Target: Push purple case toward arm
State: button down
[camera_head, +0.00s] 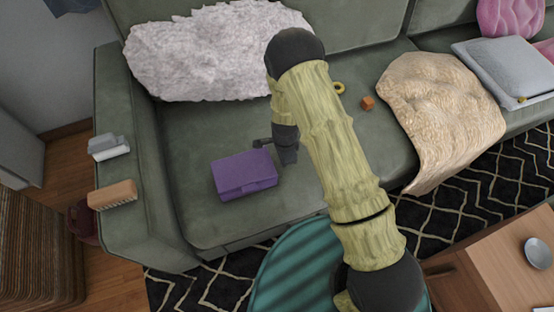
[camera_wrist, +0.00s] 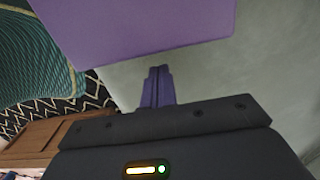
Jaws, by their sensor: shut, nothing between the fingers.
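The purple case (camera_head: 244,175) lies flat and closed on the green sofa's left seat cushion, near its left armrest. My gripper (camera_head: 287,158) is low over the same cushion, just right of the case's upper right corner. In the wrist view the case (camera_wrist: 140,25) fills the top, and the shut fingers (camera_wrist: 158,85) point toward it with a small gap of cushion visible. Nothing is between the fingers. I cannot tell whether the gripper's side touches the case.
The sofa's left armrest (camera_head: 155,180) holds a brush (camera_head: 112,195) and a grey-white item (camera_head: 108,147). A white fluffy pillow (camera_head: 210,50) lies behind. An orange cube (camera_head: 367,103) and yellow ring (camera_head: 339,88) lie right of my arm. A beige blanket (camera_head: 440,110) drapes farther right.

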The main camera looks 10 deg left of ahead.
notch_tip(320, 180, up, 10)
jog(key=p, duration=0.1)
jog(key=shift+w+d+p, duration=0.2)
jog(key=shift+d+p, duration=0.2)
jog(key=shift+d, duration=0.05)
jog(key=shift+r, duration=0.1)
jog(key=s+d+r+n+t, duration=0.1)
jog(key=s+d+r+n, duration=0.5)
jog(key=d+r, duration=0.5)
jog(key=s+d+r+n+t, duration=0.2)
jog(key=s+d+r+n, duration=0.35)
jog(key=d+r, duration=0.55)
notch_tip(320, 180, up, 21)
jog(key=a+p, duration=0.2)
jog(key=p, duration=1.7)
jog(key=shift+w+n, duration=0.3)
jog(key=shift+n, duration=0.15)
